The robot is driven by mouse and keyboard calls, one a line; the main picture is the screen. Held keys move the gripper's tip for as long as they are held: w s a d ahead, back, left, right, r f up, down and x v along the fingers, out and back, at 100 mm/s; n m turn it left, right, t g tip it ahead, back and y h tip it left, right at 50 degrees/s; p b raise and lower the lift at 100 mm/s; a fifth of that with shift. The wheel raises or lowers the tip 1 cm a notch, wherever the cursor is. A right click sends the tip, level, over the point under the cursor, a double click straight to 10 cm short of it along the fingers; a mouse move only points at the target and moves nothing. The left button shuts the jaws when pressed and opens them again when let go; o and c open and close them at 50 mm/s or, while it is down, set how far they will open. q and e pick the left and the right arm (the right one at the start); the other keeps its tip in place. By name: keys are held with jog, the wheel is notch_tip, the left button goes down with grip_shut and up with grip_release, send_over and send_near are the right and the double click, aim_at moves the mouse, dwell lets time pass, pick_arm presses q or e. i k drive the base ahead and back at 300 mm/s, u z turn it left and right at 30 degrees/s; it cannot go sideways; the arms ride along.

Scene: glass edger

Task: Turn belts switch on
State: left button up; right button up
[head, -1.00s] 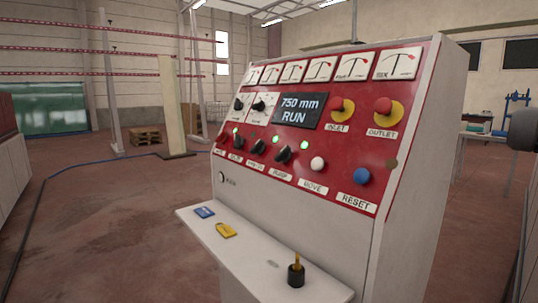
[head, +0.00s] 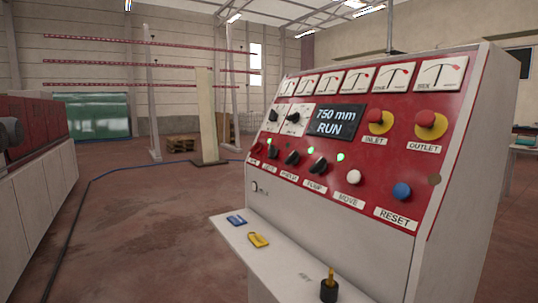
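The grey control cabinet (head: 380,245) with a sloping red panel (head: 400,150) stands at the right. A row of black rotary switches runs along the panel's lower left: a left one (head: 273,151), a middle one (head: 292,158) and a right one (head: 317,165). Small green lamps glow near them. The label under the right switch seems to read PUMP; the others are too small to read surely, so I cannot tell which is the belts switch. The display (head: 336,121) reads "750 mm RUN". Neither of my grippers is in view.
Red INLET (head: 376,116) and OUTLET (head: 425,118) buttons on yellow, a white MOVE button (head: 354,177) and a blue RESET button (head: 402,191) share the panel. A shelf (head: 285,262) juts out below, holding a yellow tag (head: 258,240). Open floor lies left.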

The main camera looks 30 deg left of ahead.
aim_at(273, 152)
jog(key=k, duration=0.45)
jog(key=u, duration=1.3)
jog(key=i, duration=1.05)
jog(key=z, duration=1.75)
